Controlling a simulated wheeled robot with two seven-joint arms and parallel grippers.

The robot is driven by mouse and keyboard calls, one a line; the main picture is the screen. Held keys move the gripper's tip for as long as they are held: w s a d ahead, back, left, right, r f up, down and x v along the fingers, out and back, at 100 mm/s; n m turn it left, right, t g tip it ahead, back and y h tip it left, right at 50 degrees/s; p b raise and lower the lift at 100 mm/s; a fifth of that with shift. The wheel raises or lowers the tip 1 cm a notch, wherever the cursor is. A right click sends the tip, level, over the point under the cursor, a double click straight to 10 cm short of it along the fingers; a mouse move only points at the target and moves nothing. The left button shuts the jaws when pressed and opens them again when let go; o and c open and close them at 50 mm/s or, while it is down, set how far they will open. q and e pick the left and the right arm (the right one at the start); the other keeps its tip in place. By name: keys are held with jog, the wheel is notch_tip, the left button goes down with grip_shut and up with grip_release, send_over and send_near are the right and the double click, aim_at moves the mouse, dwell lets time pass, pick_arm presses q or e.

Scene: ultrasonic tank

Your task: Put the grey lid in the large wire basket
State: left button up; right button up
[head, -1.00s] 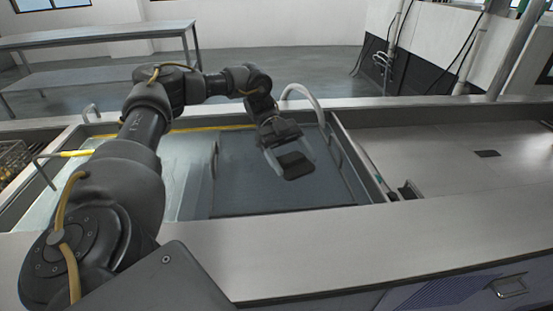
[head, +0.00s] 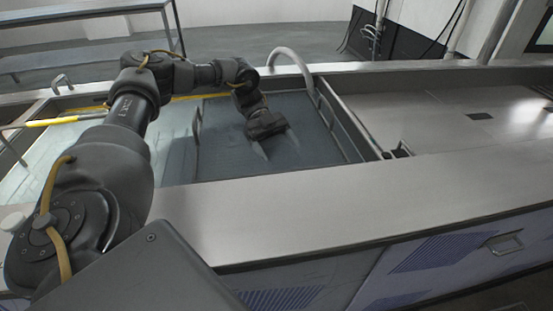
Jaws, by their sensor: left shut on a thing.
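My left gripper (head: 278,146) is low over the blue-grey panel-like area of the tank, its fingers pointing down and faint, as if under the liquid. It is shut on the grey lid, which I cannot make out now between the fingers. The large wire basket (head: 197,123) seems to sit sunk in the tank; I see an upright handle at its left and a rail at its right, and its floor is unclear. The gripper is between these two sides. My right gripper is not in view.
The tank's steel front ledge (head: 300,205) runs along the near side. A curved pipe (head: 290,58) rises at the back edge. A yellow-gripped handle (head: 50,122) lies at the left. The steel counter (head: 430,110) at the right is mostly clear.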

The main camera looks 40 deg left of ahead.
aim_at(280, 166)
pick_arm(q)
jog(key=shift+f, duration=0.75)
notch_tip(280, 166, down, 4)
jog(key=shift+r+b, duration=0.15)
jog(key=shift+b, duration=0.25)
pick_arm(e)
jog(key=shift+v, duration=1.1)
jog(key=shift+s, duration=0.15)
pick_arm(q)
jog(key=shift+f, duration=0.55)
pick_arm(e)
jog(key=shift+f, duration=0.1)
pick_arm(q)
jog(key=shift+s+d, duration=0.1)
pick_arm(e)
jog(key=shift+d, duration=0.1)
pick_arm(q)
jog(key=o, duration=1.1)
jog(key=shift+f, duration=0.1)
jog(key=shift+o, duration=0.2)
